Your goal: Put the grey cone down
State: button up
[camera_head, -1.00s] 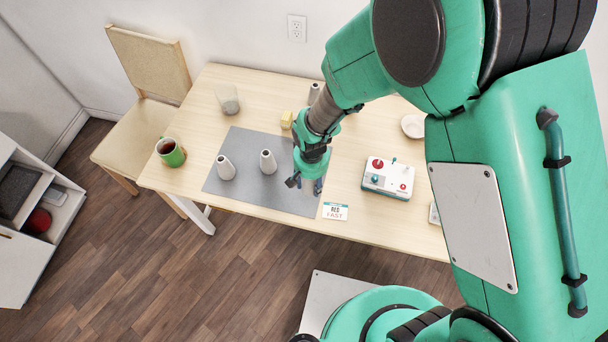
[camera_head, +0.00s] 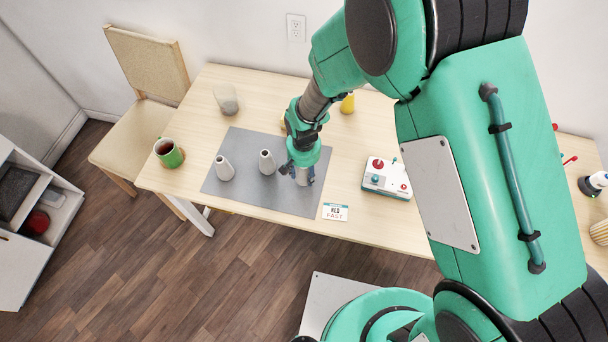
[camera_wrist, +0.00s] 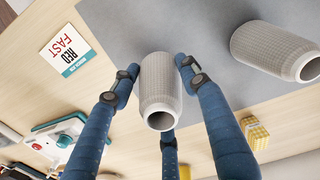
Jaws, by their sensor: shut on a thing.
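My gripper (camera_head: 302,174) is over the right part of the grey mat (camera_head: 245,190), fingers pointing down. It is shut on a light grey cone (camera_wrist: 160,78), with blue fingers on both sides and a third finger below it in the wrist view. The held cone looks upright; I cannot tell whether its base touches the mat. Two similar grey cones stand on the mat to the left, a nearer one (camera_head: 267,161) and a farther one (camera_head: 224,168). One of them also shows at the right of the wrist view (camera_wrist: 272,48).
A "RED FAST" card (camera_head: 335,212) lies at the mat's front right corner. A control box (camera_head: 387,178) with a red knob stands to the right. A green mug (camera_head: 169,154) and a glass (camera_head: 226,100) are at the left. A yellow object (camera_head: 347,104) stands at the back.

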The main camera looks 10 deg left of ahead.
jog(key=shift+f, duration=0.8)
jog(key=shift+f, duration=0.15)
jog(key=o, duration=1.2)
notch_tip(320, 180, up, 12)
jog(key=shift+s+r+p, duration=0.1)
jog(key=shift+r+p, duration=0.05)
jog(key=shift+p, duration=0.95)
